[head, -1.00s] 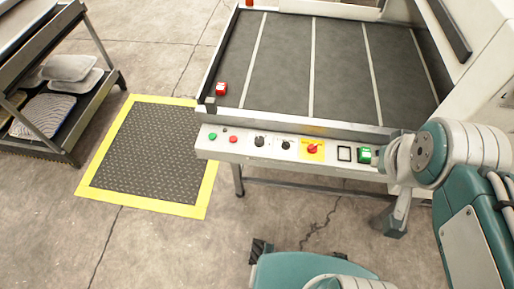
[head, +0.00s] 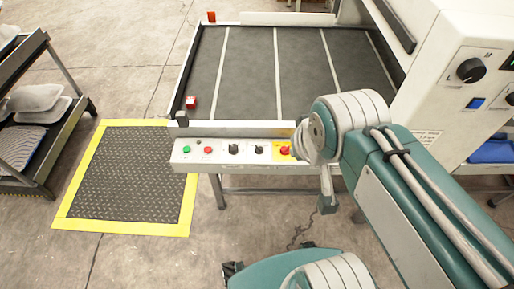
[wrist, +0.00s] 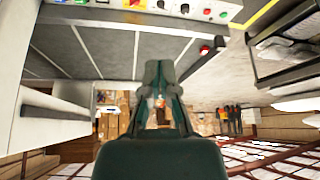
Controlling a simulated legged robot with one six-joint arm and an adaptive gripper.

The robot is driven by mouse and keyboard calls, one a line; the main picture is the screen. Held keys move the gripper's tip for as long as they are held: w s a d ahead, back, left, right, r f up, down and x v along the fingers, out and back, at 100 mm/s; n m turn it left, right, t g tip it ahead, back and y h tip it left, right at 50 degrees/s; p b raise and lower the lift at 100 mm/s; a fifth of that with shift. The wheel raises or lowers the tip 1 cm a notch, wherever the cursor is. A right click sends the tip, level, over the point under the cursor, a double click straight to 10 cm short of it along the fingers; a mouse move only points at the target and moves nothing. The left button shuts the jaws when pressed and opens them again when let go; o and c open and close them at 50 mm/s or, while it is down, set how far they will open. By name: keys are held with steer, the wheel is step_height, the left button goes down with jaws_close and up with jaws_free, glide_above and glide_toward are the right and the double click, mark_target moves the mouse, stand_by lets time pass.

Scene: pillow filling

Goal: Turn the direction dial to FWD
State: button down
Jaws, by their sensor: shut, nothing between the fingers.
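The control panel (head: 212,158) runs along the front of the belt table. It carries a black dial (head: 233,149), a second black dial (head: 259,150) and a red knob on a yellow plate (head: 285,151). The labels are too small to read, so I cannot tell which is the direction dial. The panel also shows at the top of the wrist view (wrist: 110,14), with the red and yellow knob, black dials and buttons. My gripper (wrist: 159,68) is shut and empty in the wrist view, apart from the panel. In the head view my arm hides it and the panel's right end.
A white cabinet at right has a large black knob (head: 470,70) and a blue switch (head: 476,103). A red button box (head: 191,102) stands on the belt table's left rail. A yellow-edged mat (head: 125,180) and a shelf rack (head: 45,110) are at left. Floor in front is clear.

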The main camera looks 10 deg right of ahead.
steer(key=shift+a, duration=0.3)
steer(key=shift+d, duration=0.1)
